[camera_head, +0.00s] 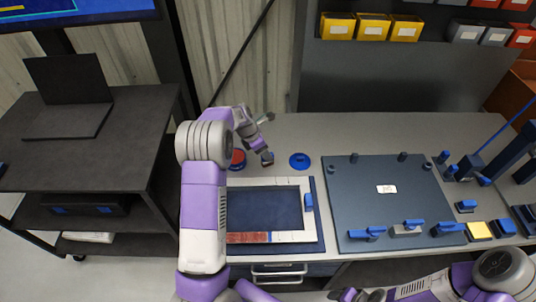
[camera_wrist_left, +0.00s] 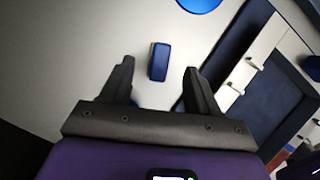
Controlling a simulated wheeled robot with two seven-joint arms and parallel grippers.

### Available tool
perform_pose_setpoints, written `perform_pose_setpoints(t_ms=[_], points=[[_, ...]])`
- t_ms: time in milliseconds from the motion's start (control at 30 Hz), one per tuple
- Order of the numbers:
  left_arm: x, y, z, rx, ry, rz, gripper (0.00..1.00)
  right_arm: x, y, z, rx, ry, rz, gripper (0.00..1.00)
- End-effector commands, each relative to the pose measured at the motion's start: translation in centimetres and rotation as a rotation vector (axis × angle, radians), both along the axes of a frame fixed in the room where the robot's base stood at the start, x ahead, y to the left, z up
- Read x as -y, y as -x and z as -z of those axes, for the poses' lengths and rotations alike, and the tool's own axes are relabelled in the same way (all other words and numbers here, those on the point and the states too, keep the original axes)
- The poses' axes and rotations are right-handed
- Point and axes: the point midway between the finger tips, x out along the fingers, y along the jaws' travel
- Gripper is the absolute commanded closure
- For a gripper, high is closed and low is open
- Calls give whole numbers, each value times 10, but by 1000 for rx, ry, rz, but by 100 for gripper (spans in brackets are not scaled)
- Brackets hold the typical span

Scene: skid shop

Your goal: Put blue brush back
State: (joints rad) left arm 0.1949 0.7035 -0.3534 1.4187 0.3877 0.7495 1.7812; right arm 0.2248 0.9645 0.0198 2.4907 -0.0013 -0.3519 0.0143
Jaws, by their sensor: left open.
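A small upright blue block (camera_wrist_left: 158,62), which may be the blue brush, stands on the light bench top. In the left wrist view it lies between and beyond the fingertips, apart from both. My left gripper (camera_wrist_left: 160,72) is open and empty above the bench; in the head view the same gripper (camera_head: 262,143) is behind the framed tray, and its fingers partly hide the block. My right gripper (camera_head: 352,295) shows only in part at the bottom edge of the head view, and its jaws are unclear.
A blue disc (camera_head: 300,161) and a red round piece (camera_head: 237,159) flank the left gripper. A framed tray (camera_head: 320,228) lies in front, with a blue block (camera_head: 308,202) on its right edge. A dark plate (camera_head: 388,205) with blue clamps lies right. Yellow bins (camera_head: 372,27) are behind.

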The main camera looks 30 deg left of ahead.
Motion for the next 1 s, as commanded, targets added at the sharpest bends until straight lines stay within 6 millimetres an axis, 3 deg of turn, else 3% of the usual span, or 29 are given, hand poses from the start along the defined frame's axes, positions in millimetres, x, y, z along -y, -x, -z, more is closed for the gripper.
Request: perform_pose_setpoints(t_ms=[100,300,1000], points=[[-6,8,-26,2,-1,0,39,0,0,-7,0,0,0,43],[-12,16,-49,1,-1,0,39,0,0,-11,0,0,0,43],[-13,18,-57,-1,0,0,39,0,0,-14,0,0,0,43]])
